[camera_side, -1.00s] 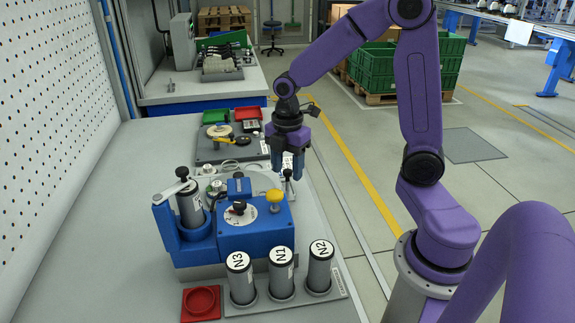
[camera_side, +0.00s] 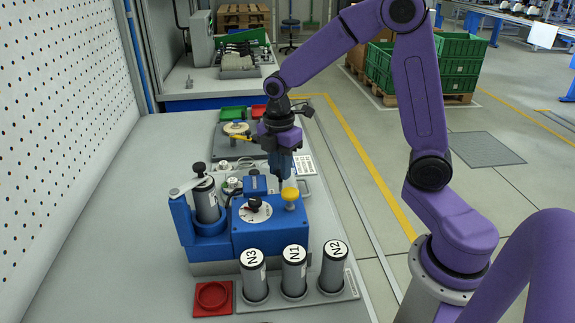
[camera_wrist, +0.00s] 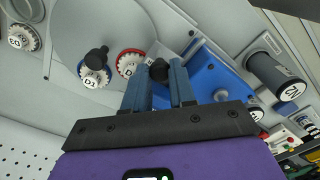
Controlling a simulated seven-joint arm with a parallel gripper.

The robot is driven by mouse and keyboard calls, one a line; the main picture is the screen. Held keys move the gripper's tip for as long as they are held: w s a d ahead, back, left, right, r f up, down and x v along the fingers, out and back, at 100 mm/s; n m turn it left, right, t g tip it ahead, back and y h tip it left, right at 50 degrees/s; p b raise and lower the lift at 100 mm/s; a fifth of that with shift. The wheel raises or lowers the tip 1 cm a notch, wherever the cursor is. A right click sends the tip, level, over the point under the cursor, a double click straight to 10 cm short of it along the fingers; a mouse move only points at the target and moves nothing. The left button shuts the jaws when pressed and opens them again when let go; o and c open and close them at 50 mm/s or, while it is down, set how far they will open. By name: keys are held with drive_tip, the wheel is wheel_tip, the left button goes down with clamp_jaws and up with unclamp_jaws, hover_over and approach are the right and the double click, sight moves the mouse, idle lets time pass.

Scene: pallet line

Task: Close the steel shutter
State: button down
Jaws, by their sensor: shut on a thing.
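The steel shutter appears to be the broad grey plate (camera_wrist: 105,28) behind the blue unit (camera_side: 265,232); I cannot tell how far across it stands. My gripper (camera_side: 280,178) is down at the back of the blue unit, just behind its yellow knob (camera_side: 291,194). In the wrist view, the two blue fingers of my gripper (camera_wrist: 159,82) are closed about a small black knob (camera_wrist: 158,70).
Canisters N3 (camera_side: 254,278), N1 (camera_side: 294,275) and N2 (camera_side: 334,270) stand in front of the unit, beside a red tray (camera_side: 212,297). A capped canister (camera_side: 205,200) stands at its left. Dials marked D1 (camera_wrist: 130,63) and D3 (camera_wrist: 93,70) lie near the plate. The left bench is clear.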

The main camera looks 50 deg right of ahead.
drive_tip(key=shift+w+a+r, duration=0.1)
drive_tip(key=shift+w+a, duration=0.1)
drive_tip(key=shift+a, duration=0.05)
drive_tip(key=c, duration=1.1)
unclamp_jaws()
drive_tip(key=shift+o, duration=0.8)
drive_tip(key=shift+d, duration=0.1)
wheel_tip(320, 180, up, 17)
drive_tip(key=shift+r, duration=0.2)
drive_tip(key=shift+s, duration=0.1)
drive_tip(key=s+a+f+m, duration=0.2)
drive_tip(key=s+f, duration=0.5)
drive_tip(key=s, duration=0.5)
drive_tip(key=s+a+f+m, duration=0.2)
drive_tip(key=s+f, duration=0.5)
drive_tip(key=s, duration=0.6)
drive_tip(key=shift+m, duration=0.7)
